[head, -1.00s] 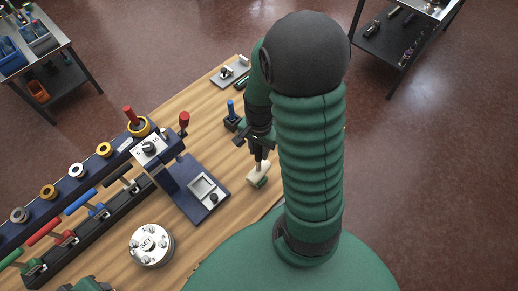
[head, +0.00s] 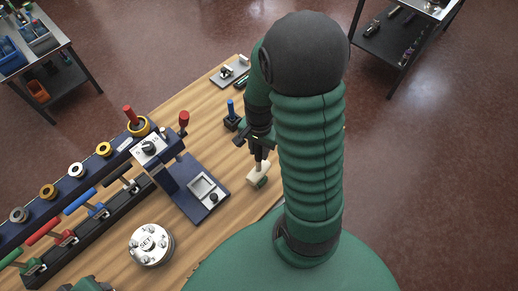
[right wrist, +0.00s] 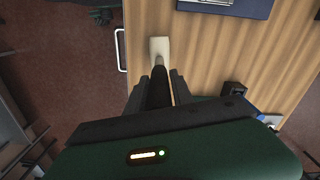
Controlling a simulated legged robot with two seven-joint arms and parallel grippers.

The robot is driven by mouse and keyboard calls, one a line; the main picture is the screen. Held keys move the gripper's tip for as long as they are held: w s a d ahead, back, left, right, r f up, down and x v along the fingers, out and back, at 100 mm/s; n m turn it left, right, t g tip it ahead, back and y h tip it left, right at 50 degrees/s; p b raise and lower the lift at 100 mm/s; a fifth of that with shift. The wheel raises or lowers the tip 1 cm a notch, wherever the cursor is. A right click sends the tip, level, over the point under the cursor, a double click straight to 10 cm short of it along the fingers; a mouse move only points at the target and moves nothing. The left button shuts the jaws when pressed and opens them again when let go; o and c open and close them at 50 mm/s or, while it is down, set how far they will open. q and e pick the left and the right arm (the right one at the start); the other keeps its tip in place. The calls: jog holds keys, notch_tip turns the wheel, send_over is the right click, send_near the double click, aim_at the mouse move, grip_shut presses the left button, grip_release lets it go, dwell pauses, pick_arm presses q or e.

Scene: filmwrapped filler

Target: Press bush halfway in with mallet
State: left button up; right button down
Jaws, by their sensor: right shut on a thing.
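The right wrist view shows the cream head (right wrist: 160,49) beyond the fingers (right wrist: 160,85), over the wood. A dark blue fixture (head: 190,196) with a square, light-rimmed recess (head: 203,189) stands left of the mallet, apart from it. I cannot tell which part is the bush; several ring-shaped pieces (head: 76,170) sit along a dark rail.
A round silver "SET" block (head: 151,244) stands at the front of the wooden bench (head: 112,263). Several coloured-handled clamps (head: 85,203) line the left. A blue-handled piece (head: 231,113) and a grey plate (head: 229,73) lie towards the back. Bare wood separates the fixture and mallet.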

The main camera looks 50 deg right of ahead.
jog(key=shift+s+a+f, duration=0.1)
jog(key=shift+a+f, duration=0.05)
jog(key=shift+f, duration=0.15)
dwell(0.4)
jog(key=shift+f+b, duration=0.35)
jog(key=shift+b, duration=0.1)
dwell(0.3)
dwell(0.8)
jog(key=shift+r+p, duration=0.95)
jog(key=shift+p, duration=0.05)
notch_tip(320, 180, up, 3)
jog(key=p, duration=0.3)
jog(key=shift+r, duration=0.2)
jog(key=shift+f, duration=0.1)
